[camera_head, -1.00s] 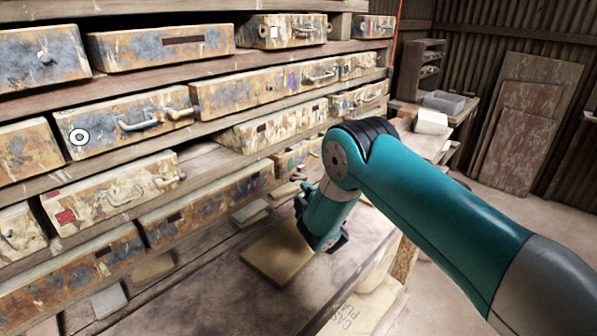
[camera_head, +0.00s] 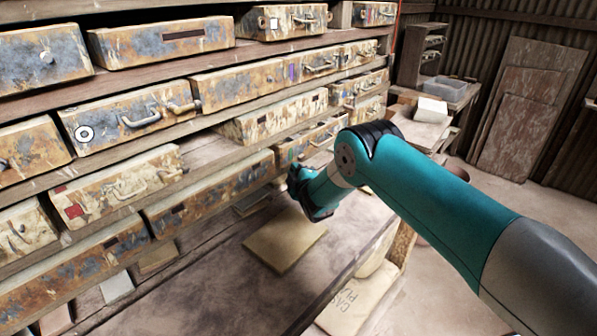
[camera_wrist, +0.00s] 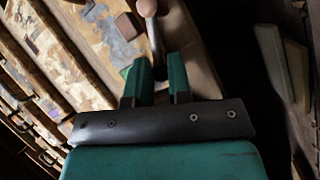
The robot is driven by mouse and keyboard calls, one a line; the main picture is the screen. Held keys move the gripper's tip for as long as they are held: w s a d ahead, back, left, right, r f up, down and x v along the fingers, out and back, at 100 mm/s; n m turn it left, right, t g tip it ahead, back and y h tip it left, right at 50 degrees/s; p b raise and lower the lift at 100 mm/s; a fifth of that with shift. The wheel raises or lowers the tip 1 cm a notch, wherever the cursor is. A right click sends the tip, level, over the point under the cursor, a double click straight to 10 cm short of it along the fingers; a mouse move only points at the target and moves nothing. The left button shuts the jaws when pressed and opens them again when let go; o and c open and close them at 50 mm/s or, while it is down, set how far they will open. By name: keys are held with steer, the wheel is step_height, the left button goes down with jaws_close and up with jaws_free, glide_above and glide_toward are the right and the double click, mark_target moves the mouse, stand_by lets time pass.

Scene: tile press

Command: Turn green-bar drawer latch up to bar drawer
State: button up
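My gripper (camera_head: 297,183) is in front of a rusty drawer (camera_head: 318,138) in a lower row, at the right end of the shelving. A small greenish mark shows on the left of that drawer's front, too small to be sure it is the green bar. In the wrist view my gripper (camera_wrist: 159,65) has its two green fingers apart. A dark metal latch lever (camera_wrist: 156,42) with a pinkish knob (camera_wrist: 147,7) lies just beyond the fingertips, its lower end reaching toward the gap. I cannot tell whether the fingers touch it. In the head view my gripper hides the latch.
A wooden bench (camera_head: 230,283) lies below the drawers, with a flat tan tile (camera_head: 283,243) on it. Other drawers with handles surround the spot, and shelf boards run between rows. A grey bin (camera_head: 448,88) stands on a side bench at the back right.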

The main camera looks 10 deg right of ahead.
jaws_close()
steer(key=shift+d, duration=0.1)
steer(key=shift+r, duration=0.1)
